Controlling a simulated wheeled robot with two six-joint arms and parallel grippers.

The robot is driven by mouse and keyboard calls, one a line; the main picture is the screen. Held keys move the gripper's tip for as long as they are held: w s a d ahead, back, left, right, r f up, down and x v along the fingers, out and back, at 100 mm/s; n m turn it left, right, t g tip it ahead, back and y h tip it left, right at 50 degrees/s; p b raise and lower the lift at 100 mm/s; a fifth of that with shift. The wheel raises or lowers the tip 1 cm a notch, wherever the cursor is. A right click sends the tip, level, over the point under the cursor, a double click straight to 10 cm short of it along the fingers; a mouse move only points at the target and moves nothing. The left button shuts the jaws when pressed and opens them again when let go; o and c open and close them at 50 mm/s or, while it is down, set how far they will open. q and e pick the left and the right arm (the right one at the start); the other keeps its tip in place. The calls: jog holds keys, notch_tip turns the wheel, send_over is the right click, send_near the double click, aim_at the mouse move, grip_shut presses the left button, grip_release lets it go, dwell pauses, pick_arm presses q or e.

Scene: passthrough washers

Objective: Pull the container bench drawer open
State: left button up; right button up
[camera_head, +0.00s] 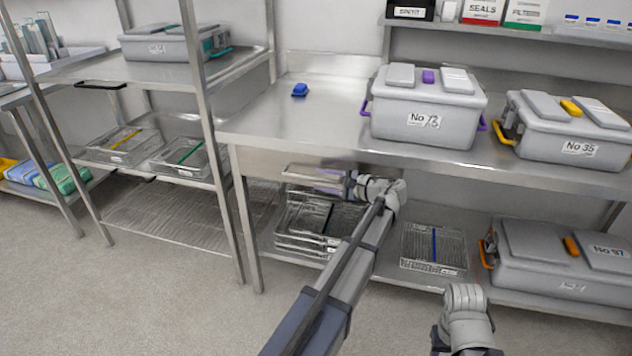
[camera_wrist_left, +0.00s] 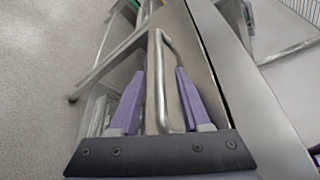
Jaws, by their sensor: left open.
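The container bench (camera_head: 300,120) has a steel drawer front (camera_head: 262,162) under its top, and the drawer looks shut. Its bar handle (camera_head: 300,168) is partly hidden by my left gripper (camera_head: 332,182) in the head view. In the left wrist view, the handle (camera_wrist_left: 161,80) lies between the two purple fingers of my left gripper (camera_wrist_left: 160,85). The fingers are apart, one on each side of the bar, with a gap visible on both sides. Part of my right arm shows at the lower right of the head view, but its gripper does not.
Grey containers No 73 (camera_head: 425,118) and No 35 (camera_head: 570,140) stand on the bench top beside a small blue object (camera_head: 300,89). Wire baskets (camera_head: 300,228) and another container (camera_head: 560,255) sit on the lower shelf. The floor (camera_head: 150,290) in front is clear.

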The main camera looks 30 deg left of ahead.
pick_arm(q)
jog(key=shift+x, duration=1.45)
grip_shut()
dwell(0.4)
